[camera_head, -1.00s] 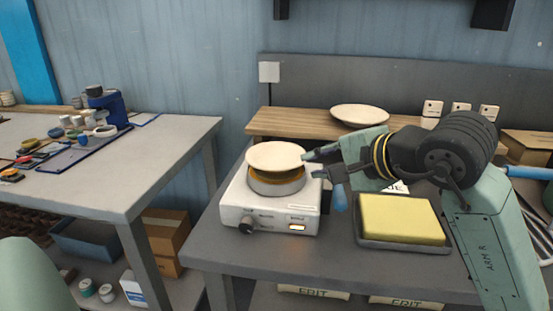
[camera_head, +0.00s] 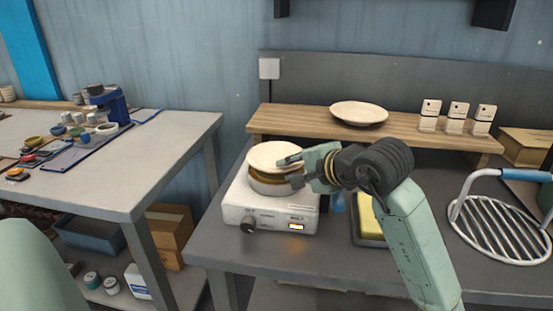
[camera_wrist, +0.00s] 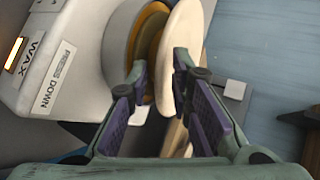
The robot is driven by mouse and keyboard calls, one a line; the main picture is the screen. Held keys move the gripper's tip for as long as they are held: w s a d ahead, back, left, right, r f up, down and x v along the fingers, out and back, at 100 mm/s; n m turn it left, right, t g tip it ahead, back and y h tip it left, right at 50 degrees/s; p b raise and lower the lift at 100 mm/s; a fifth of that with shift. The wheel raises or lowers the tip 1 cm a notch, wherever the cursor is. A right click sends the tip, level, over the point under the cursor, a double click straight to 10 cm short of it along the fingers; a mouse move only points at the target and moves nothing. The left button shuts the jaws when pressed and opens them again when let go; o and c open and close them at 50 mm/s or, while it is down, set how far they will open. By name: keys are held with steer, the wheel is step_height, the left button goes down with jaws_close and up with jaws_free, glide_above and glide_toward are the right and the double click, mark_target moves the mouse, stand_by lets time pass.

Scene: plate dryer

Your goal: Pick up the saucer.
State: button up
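A cream saucer (camera_head: 268,154) lies on top of the round brown-and-grey pot of a white wax warmer (camera_head: 268,213). It shows nearly edge-on in the wrist view (camera_wrist: 180,32). My gripper (camera_head: 293,170) is at the saucer's right rim in the head view, one finger above the rim and the other below it. In the wrist view my gripper (camera_wrist: 160,76) has its fingers apart, with the saucer's rim between them. The right finger overlaps the saucer's face; whether it touches cannot be told. A similar cream dish (camera_head: 359,113) sits on the wooden shelf.
The wooden shelf (camera_head: 290,121) runs behind the warmer and carries several small white blocks (camera_head: 456,115). A yellow sponge-like block in a dark tray (camera_head: 368,229) is partly hidden by my arm. A wire rack (camera_head: 500,230) with a blue handle stands at the right.

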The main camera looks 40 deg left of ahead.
steer(key=shift+c, duration=0.4)
jaws_close()
steer(key=shift+r, duration=0.15)
